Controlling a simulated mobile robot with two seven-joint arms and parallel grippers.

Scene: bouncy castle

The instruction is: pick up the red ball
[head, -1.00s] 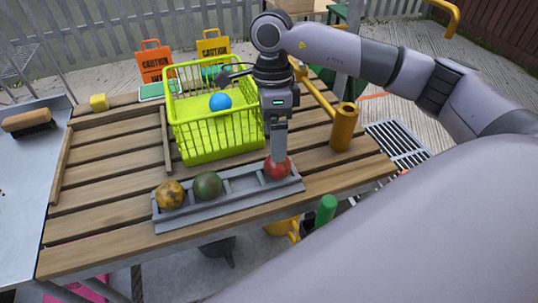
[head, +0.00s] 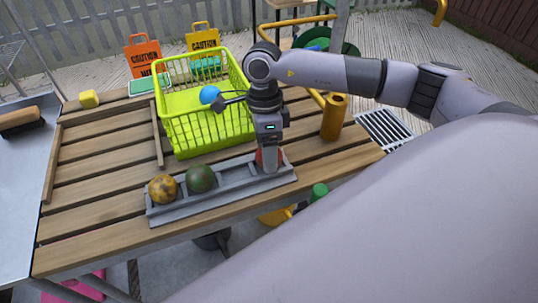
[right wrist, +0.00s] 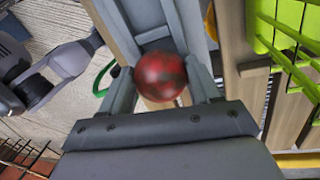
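The red ball (head: 259,157) sits at the right end of a grey slotted tray (head: 222,191) on the slatted wooden table. My right gripper (head: 269,168) points straight down over it, and its near finger hides the middle of the ball in the head view. In the right wrist view the red ball (right wrist: 160,77) lies between the two fingers (right wrist: 162,88), one on each side. The fingers look spread around it; any contact is hard to tell. My left gripper is not in view.
A mottled yellow ball (head: 162,189) and a green ball (head: 201,178) sit in the tray's left part. A lime-green basket (head: 207,142) with a blue ball (head: 210,94) stands close behind. A mustard-coloured post (head: 333,118) stands to the right.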

